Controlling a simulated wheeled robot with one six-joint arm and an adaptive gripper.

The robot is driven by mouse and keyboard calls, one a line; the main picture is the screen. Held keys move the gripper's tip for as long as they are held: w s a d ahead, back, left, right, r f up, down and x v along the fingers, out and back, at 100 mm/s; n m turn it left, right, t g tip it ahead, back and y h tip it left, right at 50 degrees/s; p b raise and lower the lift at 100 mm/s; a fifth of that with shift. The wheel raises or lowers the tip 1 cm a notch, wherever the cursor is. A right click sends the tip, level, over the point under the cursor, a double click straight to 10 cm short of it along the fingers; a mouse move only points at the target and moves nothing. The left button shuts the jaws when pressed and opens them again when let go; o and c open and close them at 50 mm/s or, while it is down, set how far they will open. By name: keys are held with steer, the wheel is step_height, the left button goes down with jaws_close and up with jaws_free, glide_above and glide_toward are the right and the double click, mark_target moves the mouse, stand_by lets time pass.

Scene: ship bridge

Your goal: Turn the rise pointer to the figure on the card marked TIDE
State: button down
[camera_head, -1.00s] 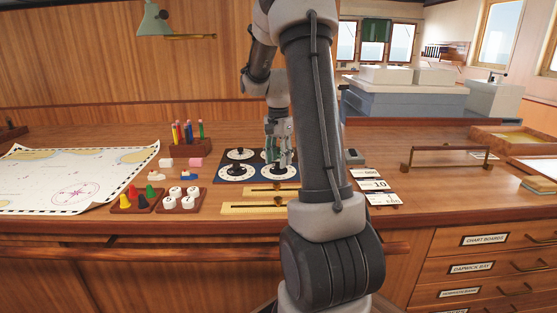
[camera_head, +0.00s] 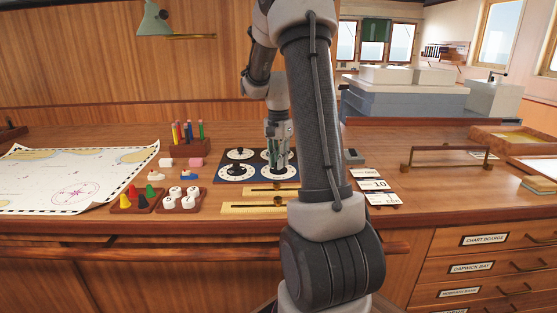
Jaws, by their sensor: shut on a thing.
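A dark board (camera_head: 226,163) with several white round dials lies on the wooden desk, left of my arm. A front-left dial (camera_head: 236,172) and a back-left dial (camera_head: 240,154) each carry a dark pointer knob. My gripper (camera_head: 278,165) points down over the right-hand dials and is shut at the front-right dial (camera_head: 278,173), on what appears to be its pointer. The fingers hide that pointer, and its reading is too small to make out. White cards (camera_head: 375,186) lie right of my arm; one shows "10". I cannot read which is marked TIDE.
Two brass-coloured sliders (camera_head: 252,208) lie in front of the dial board. Trays of coloured pawns (camera_head: 138,200) and white discs (camera_head: 180,198), a pencil holder (camera_head: 188,146) and a chart (camera_head: 72,178) are to the left. A wooden-handled rail (camera_head: 448,150) stands at the right.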

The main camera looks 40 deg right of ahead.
steer(key=n, duration=0.3)
steer(key=shift+n, duration=2)
steer(key=c, duration=1.3)
jaws_free()
steer(key=shift+r, duration=0.1)
step_height(320, 180, up, 12)
steer(key=shift+f, duration=0.1)
